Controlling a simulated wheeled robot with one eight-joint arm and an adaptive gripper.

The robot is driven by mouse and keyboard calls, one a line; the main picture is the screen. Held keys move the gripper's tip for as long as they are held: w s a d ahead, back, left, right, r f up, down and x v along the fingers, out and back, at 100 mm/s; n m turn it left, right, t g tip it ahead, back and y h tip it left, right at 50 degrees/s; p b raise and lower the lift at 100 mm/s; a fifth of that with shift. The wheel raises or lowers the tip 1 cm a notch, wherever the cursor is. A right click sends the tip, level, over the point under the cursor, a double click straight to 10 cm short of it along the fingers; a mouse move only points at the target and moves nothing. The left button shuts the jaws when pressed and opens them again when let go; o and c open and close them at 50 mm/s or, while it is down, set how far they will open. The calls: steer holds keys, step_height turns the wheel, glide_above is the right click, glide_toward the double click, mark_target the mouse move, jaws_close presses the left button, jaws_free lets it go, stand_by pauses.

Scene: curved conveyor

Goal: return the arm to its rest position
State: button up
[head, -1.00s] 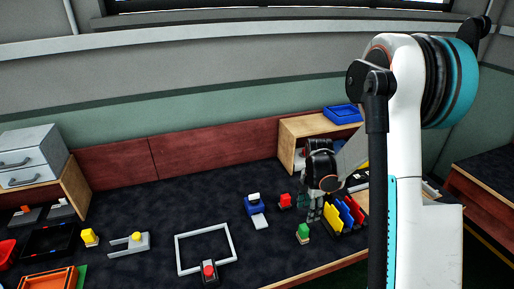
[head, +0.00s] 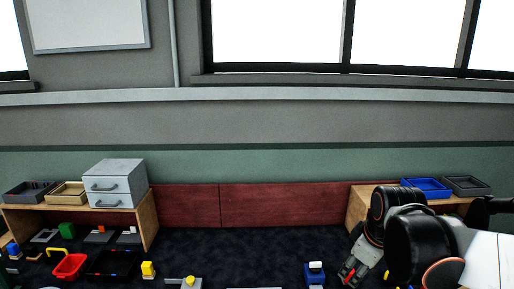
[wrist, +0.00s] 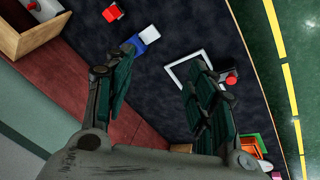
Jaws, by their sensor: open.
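My gripper (wrist: 161,62) is open in the wrist view, with its two dark green fingers spread apart and nothing between them. In the head view my gripper (head: 350,271) is at the lower right, in front of the right wooden shelf. My arm is folded at the right edge of that view, and its dark joints hide part of the shelf and bench. The wrist view looks at the dark bench from above, at a tilt.
A blue and white block (head: 315,271) stands on the bench left of my gripper. The right shelf (head: 359,206) bears a blue tray (head: 426,187) and a grey tray (head: 466,186). A grey drawer unit (head: 114,184) stands at left. A white frame (wrist: 187,68) lies on the bench.

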steer(key=s+a+r+m+t, duration=0.2)
steer(key=s+a+m, duration=0.2)
steer(key=s+m, duration=0.4)
steer(key=shift+s+a+t+b, duration=0.15)
steer(key=shift+s+t+b, duration=0.25)
steer(key=shift+s, duration=1.85)
